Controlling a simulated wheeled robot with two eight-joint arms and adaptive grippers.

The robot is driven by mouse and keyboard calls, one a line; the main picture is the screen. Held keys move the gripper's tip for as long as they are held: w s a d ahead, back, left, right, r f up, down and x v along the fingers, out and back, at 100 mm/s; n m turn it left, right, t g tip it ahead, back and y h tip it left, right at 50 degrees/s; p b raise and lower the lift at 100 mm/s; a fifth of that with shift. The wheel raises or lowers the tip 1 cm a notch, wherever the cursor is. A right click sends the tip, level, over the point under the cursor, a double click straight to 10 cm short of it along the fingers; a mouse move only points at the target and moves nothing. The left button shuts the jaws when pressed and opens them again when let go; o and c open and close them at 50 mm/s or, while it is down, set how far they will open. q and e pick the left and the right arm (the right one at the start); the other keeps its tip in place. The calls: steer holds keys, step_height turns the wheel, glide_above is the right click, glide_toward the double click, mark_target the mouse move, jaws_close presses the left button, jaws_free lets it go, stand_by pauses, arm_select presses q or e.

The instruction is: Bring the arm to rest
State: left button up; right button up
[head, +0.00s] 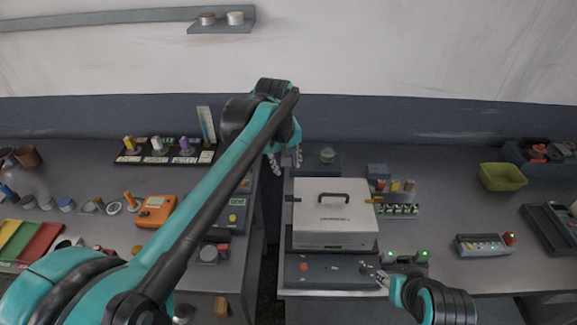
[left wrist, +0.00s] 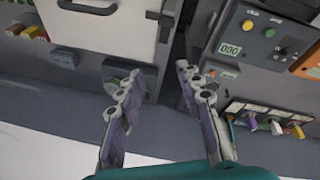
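My left arm reaches up across the head view from lower left. Its gripper (head: 285,157) hangs above the gap between the two benches, left of the white box's back. In the left wrist view the left gripper's (left wrist: 156,80) two fingers stand apart with nothing between them. My right gripper (head: 382,277) shows at the bottom right of the head view, above the front of the dark base in front of the white box. It is small and partly hidden by its own wrist, so its fingers cannot be judged.
A white box (head: 335,228) with a black handle (head: 343,196) stands on the right bench. A grey panel unit with a yellow button (head: 232,217) is on the left bench. A yellow-green bin (head: 503,177) stands farther right. The dark gap between the benches is clear.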

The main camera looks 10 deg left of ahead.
arm_select(q)
steer(key=shift+s, duration=0.1)
stand_by(0.4)
steer(key=s+a+f+m+t, duration=0.1)
steer(key=s+a+f+m, duration=0.1)
steer(key=s+f, duration=0.2)
steer(key=s+a+f+m+t+b, duration=0.1)
steer(key=s+f, duration=0.3)
steer(key=s, duration=0.7)
steer(key=s+a+f+m+t+b, duration=0.1)
steer(key=s+a+f+m, duration=0.2)
steer(key=s, duration=0.4)
steer(key=shift+s+a+f+t, duration=0.2)
steer(key=shift+a+f+t, duration=0.1)
steer(key=shift+f, duration=0.6)
